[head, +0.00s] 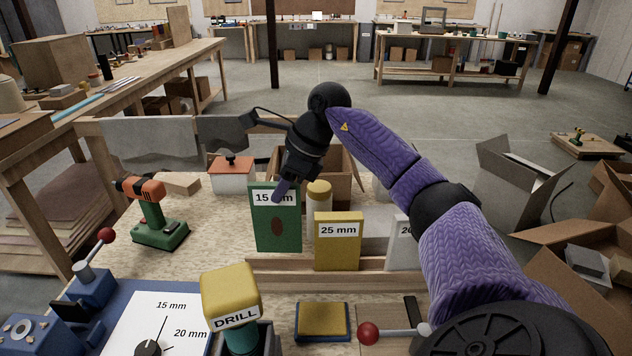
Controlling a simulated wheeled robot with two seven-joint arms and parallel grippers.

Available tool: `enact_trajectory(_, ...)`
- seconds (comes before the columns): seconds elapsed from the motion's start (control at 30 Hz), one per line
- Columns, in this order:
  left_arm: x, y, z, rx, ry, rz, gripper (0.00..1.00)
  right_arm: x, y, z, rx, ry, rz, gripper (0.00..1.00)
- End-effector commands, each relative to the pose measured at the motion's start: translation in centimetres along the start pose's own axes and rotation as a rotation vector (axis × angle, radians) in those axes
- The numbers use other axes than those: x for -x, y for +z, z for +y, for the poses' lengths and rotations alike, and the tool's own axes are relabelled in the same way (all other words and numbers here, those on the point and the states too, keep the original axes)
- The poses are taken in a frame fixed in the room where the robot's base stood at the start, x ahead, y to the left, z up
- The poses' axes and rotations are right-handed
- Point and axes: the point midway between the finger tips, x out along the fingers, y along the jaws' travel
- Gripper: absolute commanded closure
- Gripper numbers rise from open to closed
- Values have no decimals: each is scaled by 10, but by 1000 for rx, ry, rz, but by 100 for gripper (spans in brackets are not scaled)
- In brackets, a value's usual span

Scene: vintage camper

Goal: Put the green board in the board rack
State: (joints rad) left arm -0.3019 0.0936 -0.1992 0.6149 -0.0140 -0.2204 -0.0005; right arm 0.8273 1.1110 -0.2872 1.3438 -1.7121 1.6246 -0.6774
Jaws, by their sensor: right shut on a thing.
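The green board (265,237), labelled 15 mm, stands upright at the left end of the wooden board rack (290,281). Its lower edge is just above the rack's front rail in the picture; I cannot tell whether it sits in a slot or hangs above it. My right gripper (279,191) reaches down over the board's top and is shut on it, covering part of the label. The yellow 25 mm board (338,247) stands upright in the rack. A white board (402,248) stands further right, partly hidden by my right arm. My left gripper is not in view.
A green and orange drill (158,223) stands at the left. A yellow-topped DRILL block (232,290) and a dial panel (165,318) are in front. A white cylinder (319,205) and a cardboard box (337,185) are close behind the boards.

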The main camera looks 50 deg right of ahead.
Motion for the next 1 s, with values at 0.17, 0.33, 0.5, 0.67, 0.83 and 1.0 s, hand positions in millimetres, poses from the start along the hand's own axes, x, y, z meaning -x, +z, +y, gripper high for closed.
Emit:
enact_trajectory(0.17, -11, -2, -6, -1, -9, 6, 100, -35, -19, 0, -1, 3, 3, 100)
enact_trajectory(0.33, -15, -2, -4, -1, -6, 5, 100, -59, -32, 0, 0, 1, 1, 100)
enact_trajectory(0.5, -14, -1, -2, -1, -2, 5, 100, -60, -32, 0, 1, -1, -1, 100)
enact_trajectory(0.67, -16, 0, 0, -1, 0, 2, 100, -62, -34, 0, 1, 0, 0, 100)
enact_trajectory(0.83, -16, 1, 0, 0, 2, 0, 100, -62, -33, 0, 1, 0, 0, 47)
enact_trajectory(1.0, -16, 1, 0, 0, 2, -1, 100, -62, -33, 0, 1, 0, 0, 43)
